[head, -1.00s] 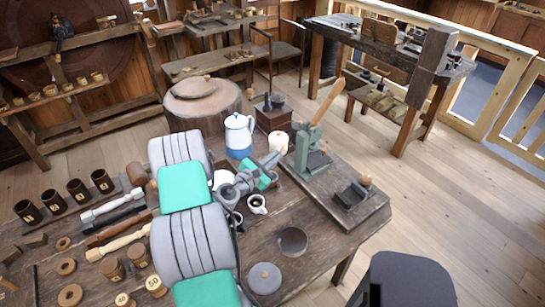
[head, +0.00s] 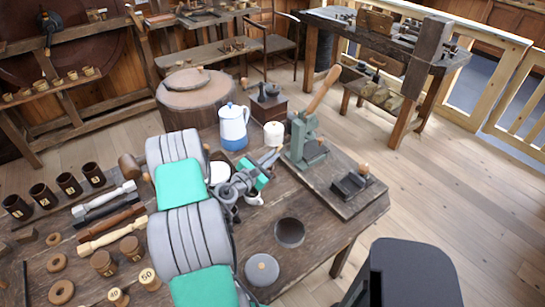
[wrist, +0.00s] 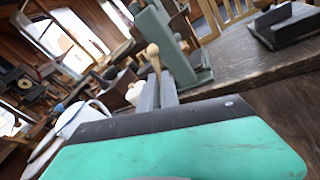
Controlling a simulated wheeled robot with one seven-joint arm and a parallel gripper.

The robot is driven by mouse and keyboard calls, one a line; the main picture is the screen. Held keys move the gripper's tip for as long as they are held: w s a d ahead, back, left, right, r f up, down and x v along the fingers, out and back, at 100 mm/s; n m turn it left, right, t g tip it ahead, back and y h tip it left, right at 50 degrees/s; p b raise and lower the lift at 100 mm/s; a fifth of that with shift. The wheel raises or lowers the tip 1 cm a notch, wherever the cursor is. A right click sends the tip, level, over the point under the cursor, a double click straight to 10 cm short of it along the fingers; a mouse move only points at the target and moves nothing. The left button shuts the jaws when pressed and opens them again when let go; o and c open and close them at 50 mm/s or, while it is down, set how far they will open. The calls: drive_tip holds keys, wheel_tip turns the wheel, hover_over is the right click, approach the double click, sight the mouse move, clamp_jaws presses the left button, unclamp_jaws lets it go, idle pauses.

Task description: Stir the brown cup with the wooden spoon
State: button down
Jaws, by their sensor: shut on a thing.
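My gripper (wrist: 158,92) is shut on a slim pale wooden piece with a round knob end, the wooden spoon (wrist: 153,52), which shows between the fingers in the wrist view. In the head view my gripper (head: 268,160) is over the table beside the white jar; the spoon cannot be made out there. Several dark brown cups stand in a row at the left, one of them the brown cup (head: 69,184); which one is meant cannot be told. My gripper is well to the right of them, apart.
A white cup (head: 253,198) is partly hidden just below my gripper. A blue-and-white pot (head: 233,127), a white jar (head: 273,135) and a green press (head: 304,140) stand close by. A dark round bowl (head: 289,232) and a grey lid (head: 262,270) are nearer the front.

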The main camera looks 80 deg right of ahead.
drive_tip(key=shift+w+f+b, duration=0.3)
drive_tip(key=shift+f+b, duration=0.4)
drive_tip(key=shift+f, duration=0.15)
drive_tip(key=shift+w+f+b, duration=0.3)
drive_tip(key=shift+f+b, duration=0.35)
drive_tip(key=shift+f, duration=0.2)
drive_tip(key=shift+s+d, duration=0.15)
drive_tip(key=shift+d, duration=0.1)
